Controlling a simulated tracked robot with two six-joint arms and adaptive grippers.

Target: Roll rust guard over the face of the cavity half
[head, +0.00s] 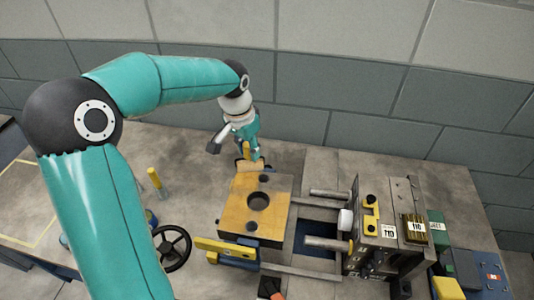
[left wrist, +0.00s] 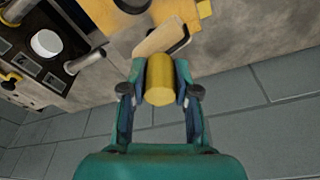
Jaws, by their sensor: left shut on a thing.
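A block with an ochre top (head: 276,212) and a round central hole lies on the table; I take it for the cavity half. A corner of it shows in the left wrist view (left wrist: 105,14). My left gripper (head: 247,148) is beyond its far edge, shut on the yellow handle (left wrist: 160,80) of a roller. The roller's pale sleeve (left wrist: 163,37) points towards the block; I cannot tell whether it touches it. The other mould half (head: 368,258), with steel pillars, stands to the right. My right gripper is not in view.
A black handwheel (head: 172,247) and a yellow-topped post (head: 154,177) stand left of the block. A yellow bar (head: 226,249) crosses its near side. Steel rods run right. A blue box (head: 468,270) sits far right. The table behind is clear.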

